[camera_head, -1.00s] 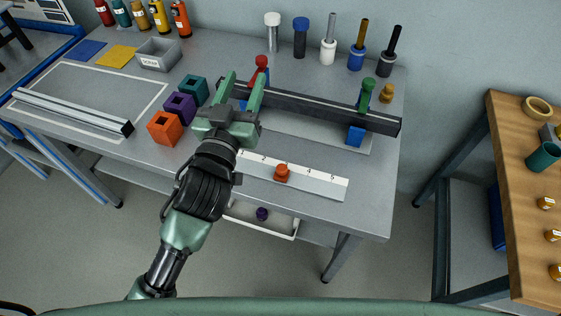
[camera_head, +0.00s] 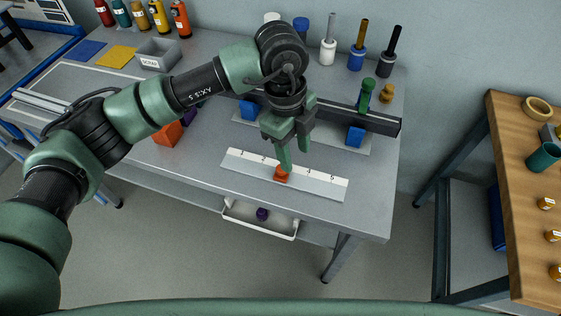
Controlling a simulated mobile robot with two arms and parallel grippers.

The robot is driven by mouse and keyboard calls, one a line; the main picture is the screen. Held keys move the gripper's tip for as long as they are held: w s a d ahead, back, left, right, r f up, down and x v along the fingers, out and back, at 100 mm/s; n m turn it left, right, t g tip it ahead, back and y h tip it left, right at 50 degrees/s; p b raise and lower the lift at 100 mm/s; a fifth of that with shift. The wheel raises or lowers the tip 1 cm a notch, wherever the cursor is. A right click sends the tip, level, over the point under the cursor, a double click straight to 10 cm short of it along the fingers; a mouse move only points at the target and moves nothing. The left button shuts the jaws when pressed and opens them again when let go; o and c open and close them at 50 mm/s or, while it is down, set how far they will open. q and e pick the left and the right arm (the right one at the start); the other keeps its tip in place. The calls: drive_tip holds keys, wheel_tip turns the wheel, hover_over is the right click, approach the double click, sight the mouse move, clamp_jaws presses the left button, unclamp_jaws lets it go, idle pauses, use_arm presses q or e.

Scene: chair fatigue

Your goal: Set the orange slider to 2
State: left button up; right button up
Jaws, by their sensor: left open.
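The orange slider (camera_head: 281,176) sits on the white numbered scale strip (camera_head: 325,186) near the table's front edge. It stands left of the 4 and right of the 2, about where the 3 belongs, though my gripper hides that mark. My left gripper (camera_head: 292,160) points down over the strip with its fingers open. One fingertip is right at the slider's top and partly covers it. I cannot tell whether it touches. My right gripper is not in view.
Behind the gripper is a dark rail (camera_head: 375,121) with a green-knobbed clamp (camera_head: 366,92) and blue blocks. An orange block (camera_head: 167,134) is partly hidden by my left arm. A white drawer (camera_head: 262,221) hangs open below the table front. The table right of the strip is clear.

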sight(282, 172)
use_arm(q)
drive_tip(key=w+a, duration=0.1)
drive_tip(key=a+n+y, duration=0.1)
drive_tip(key=a, duration=0.1)
drive_tip(key=shift+w+r+t, duration=0.1)
drive_tip(key=shift+w+t, duration=0.2)
drive_tip(key=shift+w, duration=0.1)
wheel_tip(282, 172, down, 6)
drive_tip(key=shift+r+p, duration=0.1)
drive_tip(key=shift+p, duration=0.45)
drive_tip(key=shift+f, duration=0.85)
clamp_jaws()
